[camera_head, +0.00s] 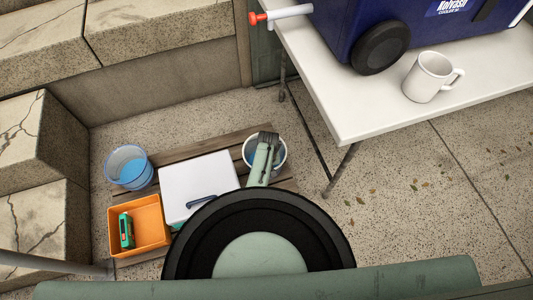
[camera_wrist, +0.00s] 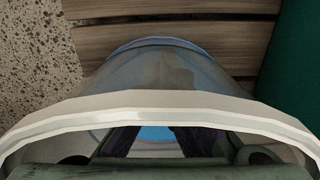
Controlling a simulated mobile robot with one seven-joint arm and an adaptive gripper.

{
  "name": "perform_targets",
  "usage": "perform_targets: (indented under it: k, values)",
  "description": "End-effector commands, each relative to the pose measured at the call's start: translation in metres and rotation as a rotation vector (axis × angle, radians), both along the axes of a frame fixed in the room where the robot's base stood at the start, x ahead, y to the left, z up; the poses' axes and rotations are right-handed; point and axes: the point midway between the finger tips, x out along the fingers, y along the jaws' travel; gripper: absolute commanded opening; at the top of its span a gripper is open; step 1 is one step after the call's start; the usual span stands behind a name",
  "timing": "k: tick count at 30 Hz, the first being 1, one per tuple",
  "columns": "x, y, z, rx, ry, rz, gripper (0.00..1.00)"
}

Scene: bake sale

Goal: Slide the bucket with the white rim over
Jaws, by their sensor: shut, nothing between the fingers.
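The bucket with the white rim (camera_head: 283,157) stands on the wooden slats, right of the white box, with blue showing inside. My gripper (camera_head: 268,138) reaches over it and hides part of its opening. In the wrist view the white rim of this bucket (camera_wrist: 160,103) crosses the picture, with its greyish wall sloping away beyond it. My gripper's dark fingers (camera_wrist: 155,142) show below the rim line, apparently inside the bucket's mouth. They are shut with nothing between them. Whether they touch the wall cannot be told.
A blue-rimmed bucket (camera_head: 129,166) stands at the left. A white box (camera_head: 197,180) and an orange crate (camera_head: 150,212) holding a green object (camera_head: 126,230) are nearby. A white table (camera_head: 345,105) with a cooler (camera_head: 400,25) and mug (camera_head: 428,77) stands right. Floor lies open at right.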

Motion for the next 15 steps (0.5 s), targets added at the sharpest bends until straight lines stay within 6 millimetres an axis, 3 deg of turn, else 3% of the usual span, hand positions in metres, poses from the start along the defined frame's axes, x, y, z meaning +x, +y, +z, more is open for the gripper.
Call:
perform_targets:
  k: [1,9,15]
  values:
    - [-0.015,-0.004,0.008,-0.002,0.007,-0.001,0.0]
    - [-0.086,-0.02,0.008,-0.002,0.008,-0.001,0.0]
    - [-0.129,-0.029,0.004,0.0,0.004,-0.002,0.0]
